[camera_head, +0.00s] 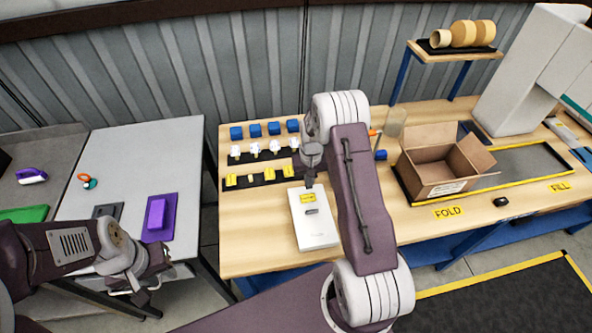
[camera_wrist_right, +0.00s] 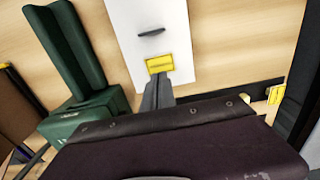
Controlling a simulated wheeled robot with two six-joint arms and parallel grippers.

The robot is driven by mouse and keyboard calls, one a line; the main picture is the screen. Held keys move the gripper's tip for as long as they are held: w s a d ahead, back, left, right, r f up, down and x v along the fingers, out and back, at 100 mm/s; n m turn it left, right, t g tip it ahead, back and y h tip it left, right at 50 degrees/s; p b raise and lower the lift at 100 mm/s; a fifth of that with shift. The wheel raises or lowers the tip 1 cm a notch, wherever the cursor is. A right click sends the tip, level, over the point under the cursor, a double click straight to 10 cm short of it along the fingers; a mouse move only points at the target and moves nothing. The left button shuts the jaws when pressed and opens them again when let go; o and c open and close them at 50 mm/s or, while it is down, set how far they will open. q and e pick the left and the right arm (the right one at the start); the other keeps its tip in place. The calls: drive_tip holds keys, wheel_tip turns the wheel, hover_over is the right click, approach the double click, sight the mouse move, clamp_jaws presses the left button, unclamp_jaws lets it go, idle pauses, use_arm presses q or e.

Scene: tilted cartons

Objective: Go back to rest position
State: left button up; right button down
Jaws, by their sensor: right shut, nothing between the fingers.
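My right gripper (camera_head: 311,180) points down over the top end of a white flat box (camera_head: 316,230) on the wooden table. In the right wrist view its fingers (camera_wrist_right: 158,88) are closed together and empty. Their tips overlap the near edge of a yellow piece (camera_wrist_right: 159,64) on the white box; whether they touch it I cannot tell. The yellow piece also shows in the head view (camera_head: 307,197). My left gripper (camera_head: 150,282) hangs low at the front edge of the grey table, with its fingers too unclear to read.
Blue, white and yellow small parts (camera_head: 258,154) stand in rows left of my right arm. An open carton (camera_head: 440,165) sits tilted on the right. A purple block (camera_head: 158,214) lies on the grey table (camera_head: 140,160). A raised shelf (camera_head: 450,55) stands behind.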

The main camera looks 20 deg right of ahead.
drive_tip(key=a+r+n+t+b, duration=0.2)
drive_tip(key=a+r, duration=0.5)
drive_tip(key=r, duration=0.4)
drive_tip(key=s+a, duration=0.2)
drive_tip(key=s, duration=0.7)
drive_tip(key=s+a+b, duration=0.1)
drive_tip(key=s+a, duration=0.1)
drive_tip(key=s, duration=0.7)
drive_tip(key=shift+s+f+g, duration=0.15)
drive_tip(key=shift+g, duration=0.25)
drive_tip(key=shift+s, duration=0.15)
